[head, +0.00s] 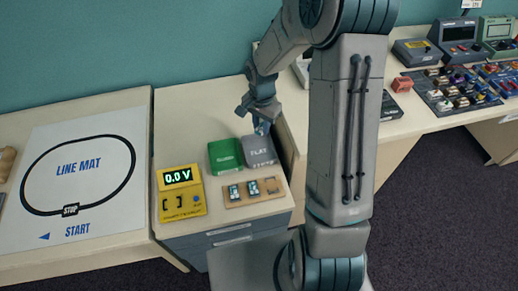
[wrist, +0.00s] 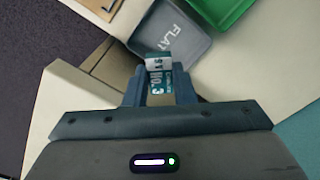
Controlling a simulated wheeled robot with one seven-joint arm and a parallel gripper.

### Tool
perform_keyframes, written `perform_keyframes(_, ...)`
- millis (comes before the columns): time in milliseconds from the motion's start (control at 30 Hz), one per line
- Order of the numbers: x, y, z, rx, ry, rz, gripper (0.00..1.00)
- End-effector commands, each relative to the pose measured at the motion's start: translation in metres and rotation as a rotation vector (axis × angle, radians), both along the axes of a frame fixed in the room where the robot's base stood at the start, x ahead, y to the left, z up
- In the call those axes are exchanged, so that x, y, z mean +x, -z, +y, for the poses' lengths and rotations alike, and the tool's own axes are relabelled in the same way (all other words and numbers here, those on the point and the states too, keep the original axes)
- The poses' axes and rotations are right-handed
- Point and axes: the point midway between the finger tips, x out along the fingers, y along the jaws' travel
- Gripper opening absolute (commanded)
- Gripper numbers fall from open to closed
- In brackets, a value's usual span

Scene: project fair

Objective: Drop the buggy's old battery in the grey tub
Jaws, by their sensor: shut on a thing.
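My gripper (head: 262,122) is shut on a teal and white battery (wrist: 159,72) with a printed label, shown between its fingers in the wrist view (wrist: 158,88). The grey tub (head: 260,158), marked FLAT, stands at the back right of the cabinet top. In the head view my gripper is over its back edge. In the wrist view the grey tub (wrist: 148,38) lies just beyond the battery's end. I cannot tell the height between them. I cannot make out the buggy in either view.
A green tub (head: 225,153) stands left of the grey one. In front are a yellow tester (head: 180,193) reading 0.0 V and a wooden rack (head: 254,200) with two batteries and an empty-looking place. The line mat (head: 80,180) lies left. A bench with equipment (head: 462,85) stands right.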

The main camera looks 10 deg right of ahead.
Motion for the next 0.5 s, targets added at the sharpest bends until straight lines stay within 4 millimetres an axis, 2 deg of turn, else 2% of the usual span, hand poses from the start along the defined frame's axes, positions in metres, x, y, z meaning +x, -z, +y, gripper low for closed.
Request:
perform_keyframes(100, 0.0, -0.001, 0.0, 0.0, 0.092, 0.0, 0.01)
perform_keyframes(267, 0.0, 0.003, 0.0, 0.0, 0.14, 0.0, 0.01)
perform_keyframes(500, 0.0, 0.024, -0.001, 0.001, 0.142, 0.002, 0.01)
